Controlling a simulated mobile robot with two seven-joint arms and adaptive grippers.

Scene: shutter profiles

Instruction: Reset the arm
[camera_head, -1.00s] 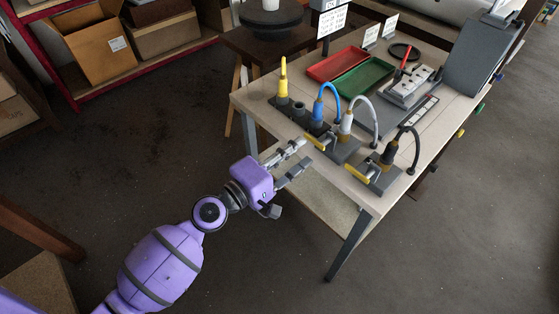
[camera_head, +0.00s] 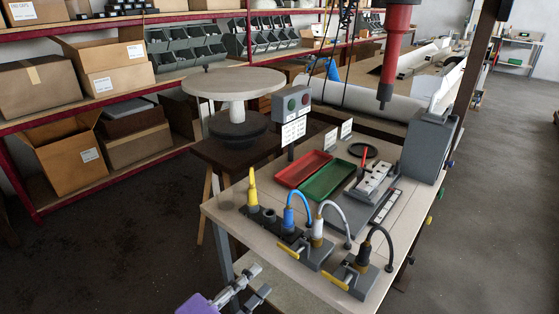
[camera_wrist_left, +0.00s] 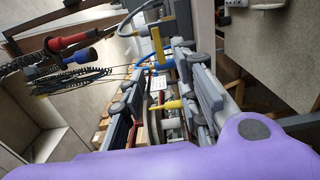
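My left gripper (camera_head: 263,279) is at the bottom of the head view, in front of the table's near left edge. Its two fingers are apart, with nothing between them. In the left wrist view its fingers (camera_wrist_left: 160,100) also stand apart, with table items in the background. My purple left forearm is mostly cut off by the bottom of the head view. My right gripper is not in view.
The wooden table (camera_head: 230,217) holds plugs with blue, grey and black cables, yellow levers (camera_head: 335,279), a red tray (camera_head: 303,169) and a green tray (camera_head: 327,180). A red tool (camera_head: 396,55) hangs above. Shelves with boxes (camera_head: 68,150) stand left; floor is free at right.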

